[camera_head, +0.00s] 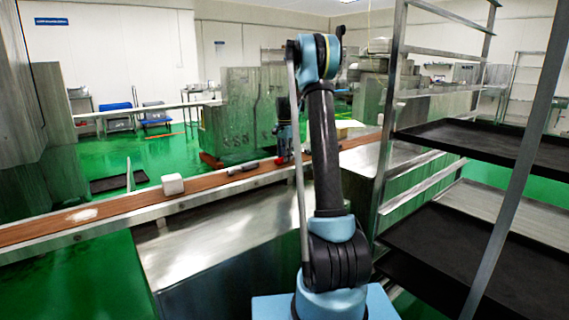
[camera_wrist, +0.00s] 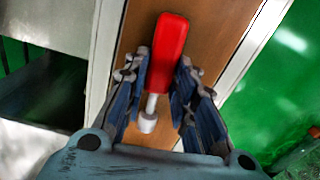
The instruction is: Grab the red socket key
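The socket key has a red handle and a silver socket end. In the wrist view the red socket key (camera_wrist: 168,55) lies over the brown belt, its handle away from me and its silver end toward my palm. My gripper (camera_wrist: 164,75) has one finger on each side of the handle's near half. The fingers are very close to the handle; I cannot tell whether they press on it. In the head view a small red piece (camera_head: 283,160) shows at the belt below my gripper, which is partly hidden by its own arm.
The conveyor belt (camera_head: 120,207) runs across the head view. A white block (camera_head: 173,184) and a grey cylindrical item (camera_head: 243,168) lie along it. A rack with black trays (camera_head: 455,235) stands close on the right. A metal cabinet (camera_head: 228,110) stands behind the belt.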

